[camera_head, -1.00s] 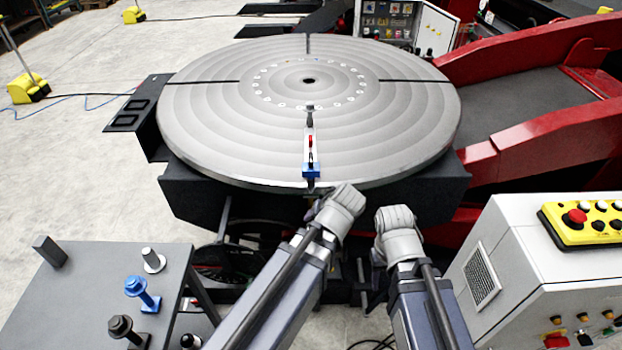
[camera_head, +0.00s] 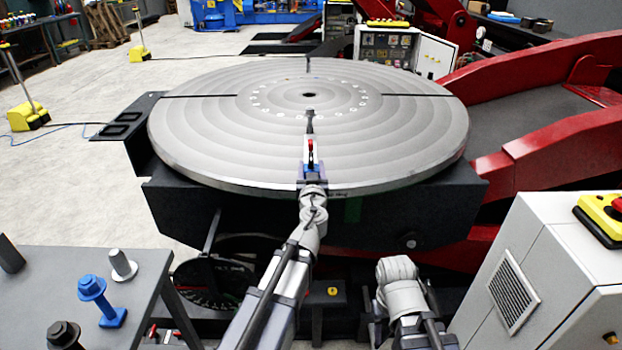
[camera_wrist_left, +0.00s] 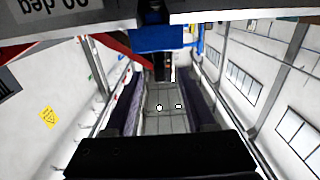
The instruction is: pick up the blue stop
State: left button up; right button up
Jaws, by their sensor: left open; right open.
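A blue block (camera_head: 313,171) with a red-topped part sits at the turntable's near edge, on the dark radial slot. A second blue piece, bolt-like with a square foot (camera_head: 95,292), stands on the side table; I cannot tell which is the stop. My left gripper (camera_head: 313,192) is open, just in front of the edge block and partly covering it; contact is unclear. In the left wrist view, a blue part (camera_wrist_left: 165,38) shows at the top below the lettered rim, and its fingertips are not clear. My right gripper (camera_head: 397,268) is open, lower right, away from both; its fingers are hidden.
The grey turntable (camera_head: 230,130) fills the middle. The side table (camera_head: 40,262) also holds black and silver pieces. A white control cabinet (camera_head: 560,270) stands at right near my right arm. Red machine arms (camera_head: 560,130) lie behind it.

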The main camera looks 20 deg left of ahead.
aim_at(311, 153)
pick_arm(q)
jog(key=shift+x, duration=3.95)
jog(key=shift+s, duration=0.1)
jog(key=shift+c, duration=0.2)
grip_shut()
